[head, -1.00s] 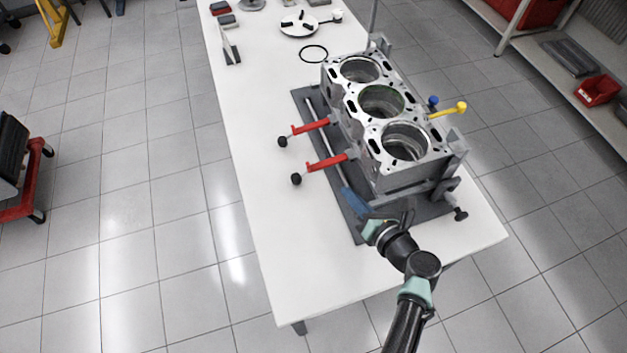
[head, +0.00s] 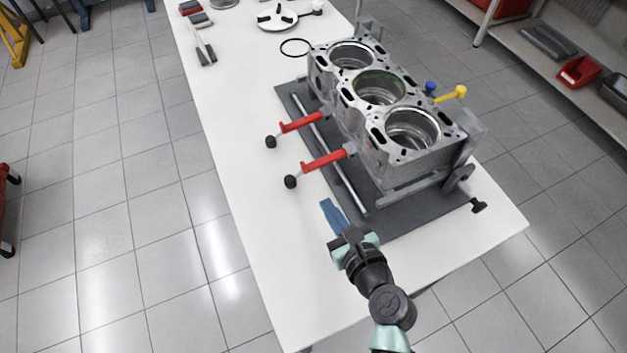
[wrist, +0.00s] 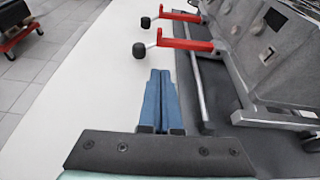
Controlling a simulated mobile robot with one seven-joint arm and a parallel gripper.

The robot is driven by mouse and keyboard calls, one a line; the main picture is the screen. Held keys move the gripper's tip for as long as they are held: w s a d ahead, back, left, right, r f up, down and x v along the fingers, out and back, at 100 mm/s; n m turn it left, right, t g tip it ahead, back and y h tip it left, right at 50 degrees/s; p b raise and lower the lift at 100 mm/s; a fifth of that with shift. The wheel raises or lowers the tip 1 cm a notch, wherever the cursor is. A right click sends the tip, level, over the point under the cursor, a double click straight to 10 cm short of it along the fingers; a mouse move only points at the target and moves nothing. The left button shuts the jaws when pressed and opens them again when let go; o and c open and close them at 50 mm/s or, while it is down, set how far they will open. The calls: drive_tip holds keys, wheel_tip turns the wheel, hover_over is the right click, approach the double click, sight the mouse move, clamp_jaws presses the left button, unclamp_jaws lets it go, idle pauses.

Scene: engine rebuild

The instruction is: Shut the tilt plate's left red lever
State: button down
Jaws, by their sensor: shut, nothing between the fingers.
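Two red levers with black knobs stick out to the left from the tilt plate under the engine block (head: 385,110). The nearer red lever (head: 322,162) also shows in the wrist view (wrist: 185,44). The farther red lever (head: 300,124) shows at the top of the wrist view (wrist: 182,16). Both stand out from the block's side over the table. My gripper (head: 328,208), with blue fingers, is shut and empty. It is low near the front left of the dark base plate (head: 410,222), on the near side of the nearer lever, and apart from it. In the wrist view the fingers (wrist: 158,75) point towards the levers.
A long metal rod (head: 335,165) runs along the base plate's left side. A yellow-knobbed lever (head: 452,93) and a blue knob (head: 430,87) are on the block's right. The white table (head: 235,130) is clear left of the levers. A black ring (head: 295,47) lies farther back.

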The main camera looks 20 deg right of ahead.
sight(311, 190)
drive_tip(key=b+x, duration=0.1)
drive_tip(key=x, duration=0.9)
drive_tip(key=shift+r, duration=0.1)
